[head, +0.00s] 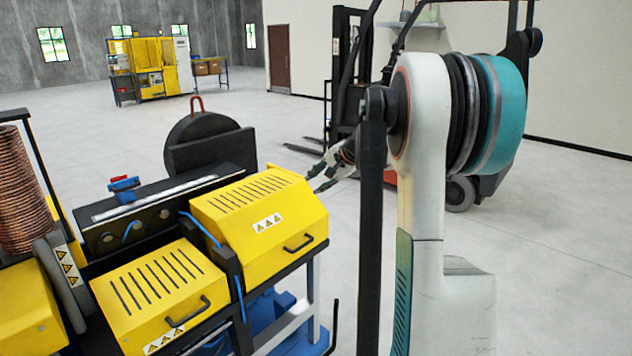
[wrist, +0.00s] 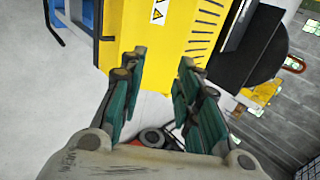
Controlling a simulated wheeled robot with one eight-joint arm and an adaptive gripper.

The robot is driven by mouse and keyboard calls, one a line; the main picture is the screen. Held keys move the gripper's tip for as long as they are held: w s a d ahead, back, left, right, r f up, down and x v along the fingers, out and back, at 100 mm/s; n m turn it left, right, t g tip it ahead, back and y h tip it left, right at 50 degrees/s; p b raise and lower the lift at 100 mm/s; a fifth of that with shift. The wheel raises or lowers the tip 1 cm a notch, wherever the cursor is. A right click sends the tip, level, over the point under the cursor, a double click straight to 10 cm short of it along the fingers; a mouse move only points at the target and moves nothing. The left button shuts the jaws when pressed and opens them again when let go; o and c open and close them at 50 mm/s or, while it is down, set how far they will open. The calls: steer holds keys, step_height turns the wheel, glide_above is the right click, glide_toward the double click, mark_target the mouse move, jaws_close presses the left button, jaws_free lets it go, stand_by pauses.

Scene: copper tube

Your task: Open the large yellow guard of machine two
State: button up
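The large yellow guard (head: 262,228) is the right, higher one of the machine's two slotted yellow covers. It looks closed, with a black handle (head: 299,243) low on its front and white warning labels. My gripper (head: 322,178) is beside the guard's upper right side in the head view, partly hidden by my arm. In the wrist view my gripper (wrist: 162,58) is open, with nothing between its green-padded fingers. The yellow guard (wrist: 158,42) lies beyond the fingertips there. Whether any finger touches it I cannot tell.
A smaller yellow guard (head: 152,290) with its own handle is at left. A round black part (head: 197,130) stands behind the large guard. A copper coil (head: 20,190) is far left. A forklift (head: 345,120) stands behind my arm.

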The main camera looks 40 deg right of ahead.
steer(key=p+v, duration=0.3)
steer(key=v, duration=0.4)
steer(key=shift+s, duration=0.3)
stand_by(0.3)
steer(key=shift+r, duration=0.1)
stand_by(0.5)
